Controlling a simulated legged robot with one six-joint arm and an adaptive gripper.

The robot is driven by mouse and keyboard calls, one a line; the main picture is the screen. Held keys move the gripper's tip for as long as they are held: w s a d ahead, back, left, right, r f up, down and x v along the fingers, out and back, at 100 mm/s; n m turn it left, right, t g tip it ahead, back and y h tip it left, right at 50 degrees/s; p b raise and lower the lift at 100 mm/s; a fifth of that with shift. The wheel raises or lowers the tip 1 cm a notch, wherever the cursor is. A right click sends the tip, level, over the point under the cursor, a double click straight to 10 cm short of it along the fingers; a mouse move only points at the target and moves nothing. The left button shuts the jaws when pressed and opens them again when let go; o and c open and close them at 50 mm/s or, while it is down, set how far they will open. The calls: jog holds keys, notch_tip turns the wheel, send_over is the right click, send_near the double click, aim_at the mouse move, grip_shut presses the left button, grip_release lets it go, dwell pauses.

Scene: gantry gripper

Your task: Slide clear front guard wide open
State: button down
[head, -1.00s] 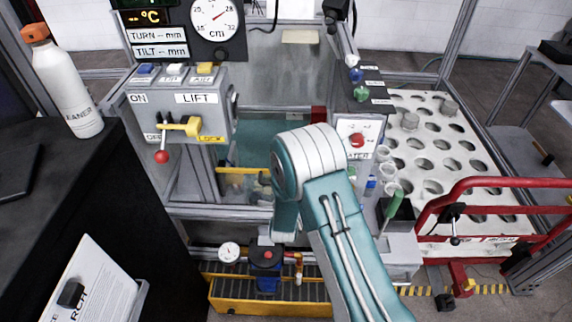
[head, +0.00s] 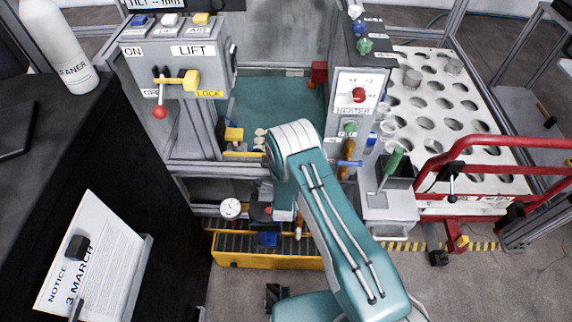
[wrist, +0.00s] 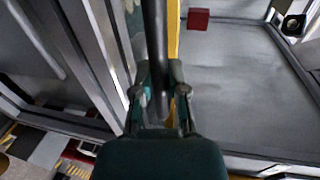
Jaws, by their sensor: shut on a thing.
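In the wrist view my gripper (wrist: 160,72) is shut on a dark upright bar (wrist: 155,30), with one finger on each side of it. A yellow strip (wrist: 173,32) runs just behind the bar. The bar looks like the front guard's handle. The clear guard pane is hard to make out, and I cannot tell how far it stands open. In the head view the machine bay has a teal floor (head: 285,105), with a yellow block (head: 233,135) near its front left. My arm covers the bay's front, and my gripper is hidden there.
A LIFT control box (head: 180,65) with a red-knobbed lever stands left of the bay. A heater panel (head: 357,95) and a green-handled tool (head: 394,160) are to the right. A red rail (head: 500,143) fronts the holed white rack (head: 445,105). A notice board (head: 95,265) is at lower left.

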jog(key=shift+a, duration=0.1)
jog(key=c, duration=0.6)
grip_release()
jog(key=shift+c, duration=0.2)
jog(key=shift+s, duration=0.1)
jog(key=v, duration=1.1)
jog(key=shift+s, duration=0.35)
jog(key=shift+w+r, duration=0.1)
